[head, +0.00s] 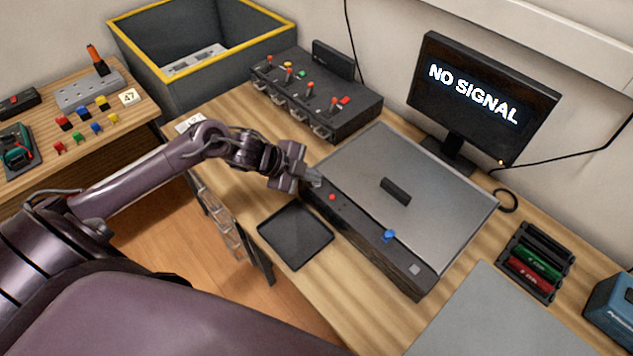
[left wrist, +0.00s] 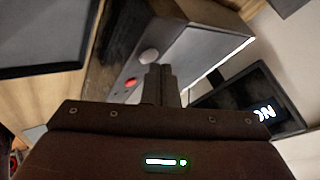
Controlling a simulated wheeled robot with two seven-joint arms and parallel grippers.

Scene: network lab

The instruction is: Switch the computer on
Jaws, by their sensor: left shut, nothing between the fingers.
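The computer (head: 440,200) is a flat case with a silver top and a dark front, lying on the wooden desk. My left gripper (head: 314,180) is shut and empty at the case's left front corner, close to the red button. In the left wrist view its fingers (left wrist: 160,82) point at the case front (left wrist: 160,42); whether they touch it I cannot tell. My right gripper is out of view.
A black switch box (head: 315,95) with red-tipped levers stands behind left of the computer. A dark tray (head: 295,236) lies in front. A battery holder (head: 536,262) and a grey mat (head: 485,320) are at right. A yellow-rimmed bin (head: 140,55) is at back left.

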